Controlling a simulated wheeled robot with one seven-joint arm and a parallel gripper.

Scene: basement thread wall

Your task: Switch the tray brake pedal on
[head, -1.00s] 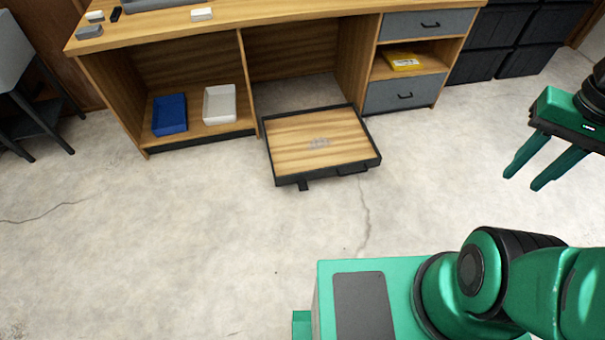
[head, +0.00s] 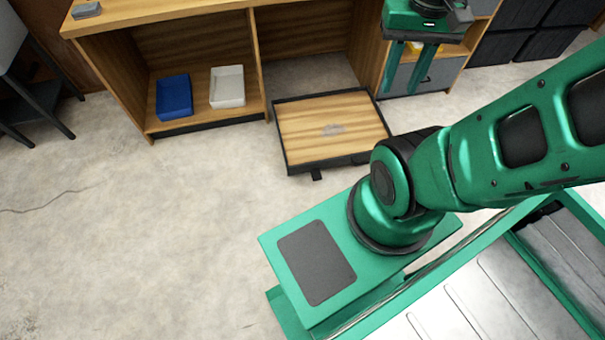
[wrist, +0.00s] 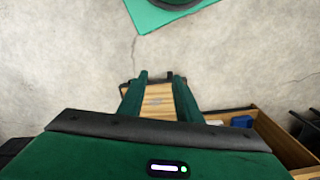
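A low tray (head: 287,157) with a wooden top and dark rim stands pulled out on the floor in front of the desk. A small dark tab (head: 316,174), which looks like the brake pedal, sticks out of its front edge, left of the handle. My gripper (head: 400,93) is open and empty, pointing down, high above the floor beyond the tray's right side in the head view. In the wrist view the tray (wrist: 158,98) shows between and behind my fingers (wrist: 160,76), well below them. Whether the pedal is on or off is too small to tell.
The wooden desk (head: 200,18) stands behind the tray, with a blue bin (head: 173,97) and a white bin (head: 227,87) on its low shelf. Dark crates (head: 497,68) stand at the back right. The floor left of the tray is clear.

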